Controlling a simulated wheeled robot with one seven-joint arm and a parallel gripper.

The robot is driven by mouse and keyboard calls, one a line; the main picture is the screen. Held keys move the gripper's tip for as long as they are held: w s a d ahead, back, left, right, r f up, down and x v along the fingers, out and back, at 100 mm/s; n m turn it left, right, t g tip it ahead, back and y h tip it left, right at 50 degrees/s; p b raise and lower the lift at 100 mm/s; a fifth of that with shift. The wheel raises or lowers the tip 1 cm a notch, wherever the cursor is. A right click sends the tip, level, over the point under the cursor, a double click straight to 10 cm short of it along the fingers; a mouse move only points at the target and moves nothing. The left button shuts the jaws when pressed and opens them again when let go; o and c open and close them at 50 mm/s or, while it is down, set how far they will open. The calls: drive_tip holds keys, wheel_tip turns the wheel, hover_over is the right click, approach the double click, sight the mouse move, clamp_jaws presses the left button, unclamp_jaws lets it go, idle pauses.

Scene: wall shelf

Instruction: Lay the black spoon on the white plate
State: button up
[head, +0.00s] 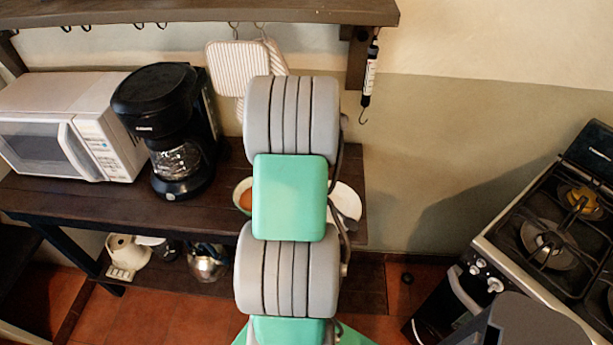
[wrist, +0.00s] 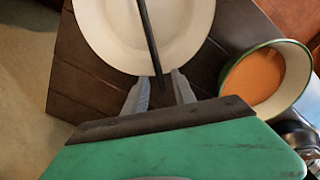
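The white plate (wrist: 105,35) lies on the dark wooden shelf, at the top of the wrist view. In the head view the plate (head: 346,203) shows only in part, to the right of my arm. The black spoon (wrist: 149,35) extends across the plate, with its near end past the rim; its far end is out of frame. I cannot tell whether it touches the plate all along. My gripper (wrist: 159,76) has its fingers apart, one on each side of the spoon's near end, with gaps visible. The spoon and fingers are hidden by my arm in the head view.
A green-rimmed bowl with orange contents (wrist: 265,78) stands close to the plate. A black coffee maker (head: 170,130) and a white microwave (head: 70,125) stand left on the shelf. Striped pot holders (head: 237,68) hang behind. A stove (head: 555,225) is at the right.

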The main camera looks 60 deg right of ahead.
wheel_tip(320, 180, up, 13)
drive_tip(key=b, duration=0.2)
drive_tip(key=w+a+r+n, duration=0.1)
drive_tip(key=w+a, duration=0.2)
drive_tip(key=a, duration=0.3)
drive_tip(key=w+a+t, duration=0.1)
drive_tip(key=w+a, duration=0.2)
drive_tip(key=a, duration=0.3)
drive_tip(key=w+a+r+n, duration=0.1)
drive_tip(key=w+a, duration=0.3)
drive_tip(key=a, duration=0.2)
drive_tip(key=s+a+f+n+t, duration=0.1)
drive_tip(key=s+a+f, duration=0.1)
drive_tip(key=a, duration=0.9)
drive_tip(key=s+a+f+t, duration=0.1)
drive_tip(key=s+a, duration=0.1)
drive_tip(key=a, duration=1)
drive_tip(key=shift+f+n+t, duration=0.3)
drive_tip(key=shift+f+n, duration=0.1)
drive_tip(key=shift+s, duration=0.15)
